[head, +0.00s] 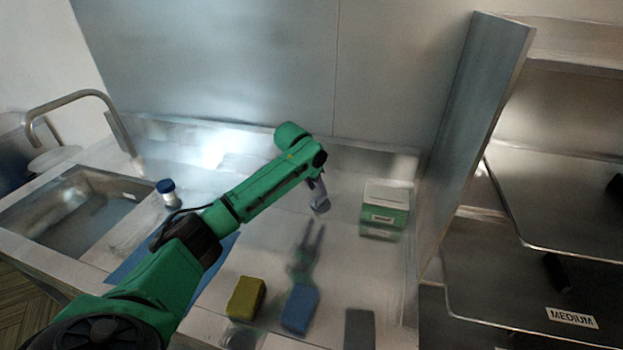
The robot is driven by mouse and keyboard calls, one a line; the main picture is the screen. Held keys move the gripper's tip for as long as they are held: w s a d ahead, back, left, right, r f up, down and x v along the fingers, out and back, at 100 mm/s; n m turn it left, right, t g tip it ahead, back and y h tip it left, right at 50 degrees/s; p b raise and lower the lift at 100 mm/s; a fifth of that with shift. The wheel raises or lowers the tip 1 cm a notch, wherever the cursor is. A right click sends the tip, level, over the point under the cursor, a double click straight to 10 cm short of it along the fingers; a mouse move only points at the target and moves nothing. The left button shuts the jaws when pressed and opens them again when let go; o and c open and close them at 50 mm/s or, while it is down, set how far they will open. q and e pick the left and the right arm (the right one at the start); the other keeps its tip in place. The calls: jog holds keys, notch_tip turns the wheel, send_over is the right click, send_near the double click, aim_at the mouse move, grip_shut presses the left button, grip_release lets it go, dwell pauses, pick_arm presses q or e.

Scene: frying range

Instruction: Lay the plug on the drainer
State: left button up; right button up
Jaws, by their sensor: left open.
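My left arm is green and reaches from the lower left over the steel counter. Its left gripper (319,196) points down above the middle of the counter and is open. A small grey shape shows at its fingertips; I cannot tell whether this is the plug or part of the fingers. A flat blue mat (128,262) lies beside the sink, partly hidden behind my arm; it may be the drainer, but I cannot be sure. No plug shows clearly. My right gripper is not in view.
The sink (62,225) with its tap (72,98) is at the left. A blue-capped jar (168,194) stands near it. A green and white box (384,210) stands at right. A yellow block (246,298), a blue block (300,308) and a dark grey piece (359,328) lie in front.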

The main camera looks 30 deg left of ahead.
pick_arm(q)
jog(key=v, duration=0.7)
jog(key=shift+r+b, duration=0.25)
jog(key=shift+b, duration=0.2)
